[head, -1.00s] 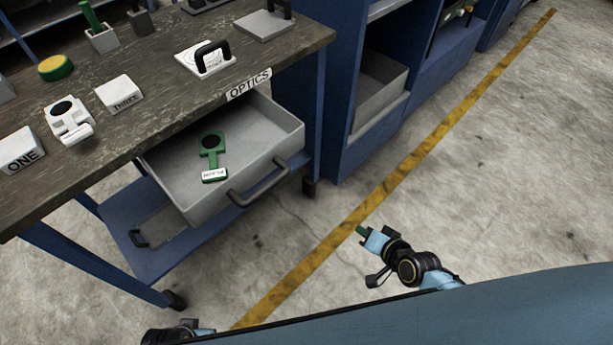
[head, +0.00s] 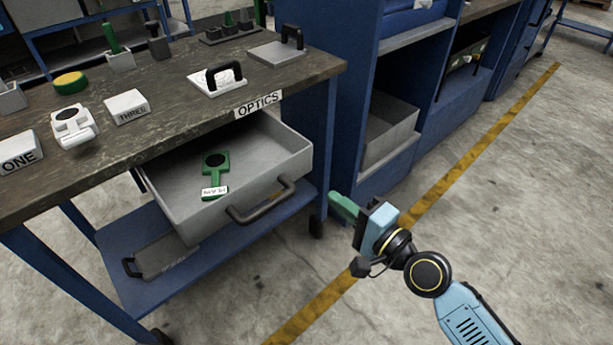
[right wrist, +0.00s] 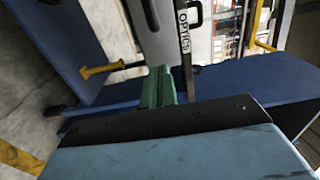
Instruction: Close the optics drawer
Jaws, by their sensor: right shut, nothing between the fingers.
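The grey optics drawer (head: 255,165) stands pulled out under the workbench top, below the OPTICS label (head: 258,105). Its dark bar handle (head: 262,203) is on the front. A green tool with a round dark head and a white tag (head: 214,172) lies inside the drawer. My right gripper (head: 343,205) is shut and empty, to the right of the drawer front and apart from the handle. In the right wrist view its green fingers (right wrist: 158,88) point toward a grey panel, with the OPTICS label (right wrist: 184,30) beside it. My left gripper is not in view.
The workbench top (head: 170,120) holds several blocks, holders and handled plates. A blue lower shelf (head: 150,285) holds a flat grey tray (head: 165,258). A blue cabinet (head: 345,110) stands to the right of the bench. The floor in front of the drawer is clear.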

